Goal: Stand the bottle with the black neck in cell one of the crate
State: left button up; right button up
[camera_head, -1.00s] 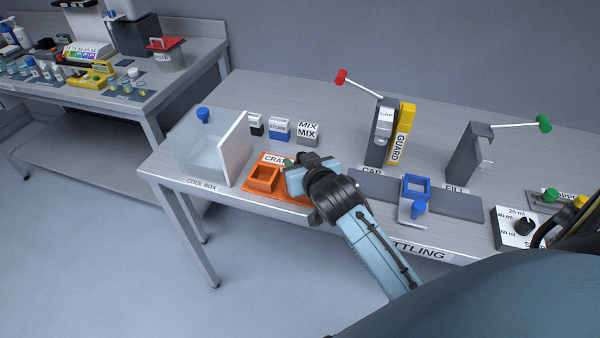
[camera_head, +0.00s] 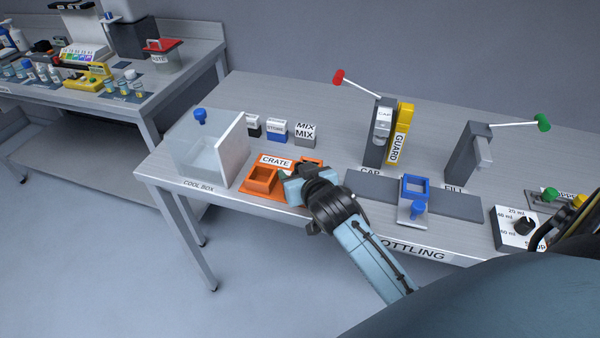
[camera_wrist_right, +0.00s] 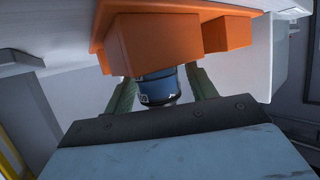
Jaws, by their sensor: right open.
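In the right wrist view a blue bottle (camera_wrist_right: 157,84) with a dark band stands between the two green fingers, close against the orange crate wall. I cannot tell whether the fingers touch it, or see its whole neck. My left gripper is not in view.
A clear cool box (camera_head: 190,163) stands left of the crate. Small labelled blocks (camera_head: 277,130) stand behind it. To the right are the cap press (camera_head: 376,150), the yellow guard (camera_head: 401,135), the fill stand (camera_head: 465,160) and a blue square frame (camera_head: 416,188).

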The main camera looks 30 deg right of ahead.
jog(key=p+v, duration=0.1)
jog(key=v, duration=1.1)
jog(key=shift+r, duration=0.25)
jog(key=s+a+f+n+g+y, duration=0.1)
jog(key=s+a+f+n+g, duration=0.1)
jog(key=s+f+g, duration=0.45)
jog(key=s+a+f+n+g+y, duration=0.2)
jog(key=s+a+g, duration=0.1)
jog(key=s, duration=0.6)
notch_tip(320, 180, down, 26)
jog(key=s+g, duration=0.2)
jog(key=s, duration=0.1)
jog(key=s+d+f, duration=0.3)
jog(key=s+f, duration=1)
jog(key=s, duration=0.2)
jog(key=shift+f+n+g, duration=0.3)
jog(key=shift+f+g, duration=0.05)
jog(key=shift+g, duration=0.1)
